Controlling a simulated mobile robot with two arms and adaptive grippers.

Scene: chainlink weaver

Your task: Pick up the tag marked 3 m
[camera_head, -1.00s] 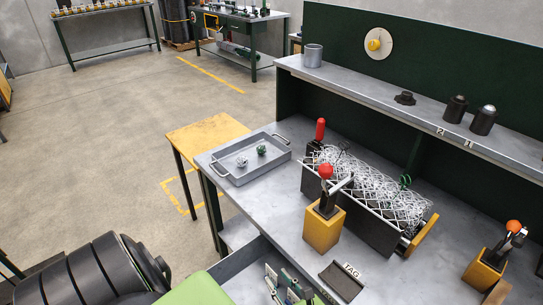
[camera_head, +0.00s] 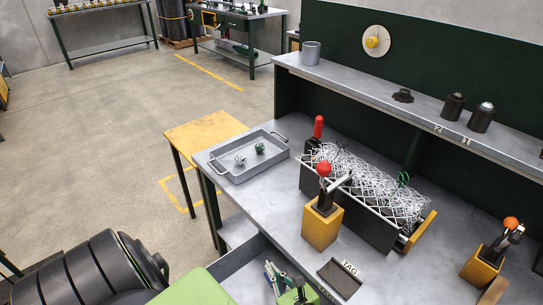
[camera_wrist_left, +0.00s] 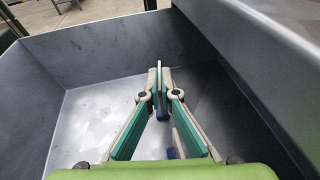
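My left gripper (camera_wrist_left: 163,72) reaches down into an open grey drawer (camera_wrist_left: 77,60). Its teal-padded fingers run close together at the tips in the left wrist view; whether they touch or hold something cannot be told. In the head view my left gripper (camera_head: 274,277) is over the drawer at the bottom. A dark pad (camera_head: 339,279) beside a label reading TAG lies on the bench to its right. No tag marked 3 m can be read. My right gripper is not in view.
On the bench (camera_head: 287,222) stand a yellow block with a red-knobbed lever (camera_head: 320,229), a long dark box of wire mesh (camera_head: 365,190), a grey tray (camera_head: 225,172) and an orange-knobbed lever (camera_head: 487,264).

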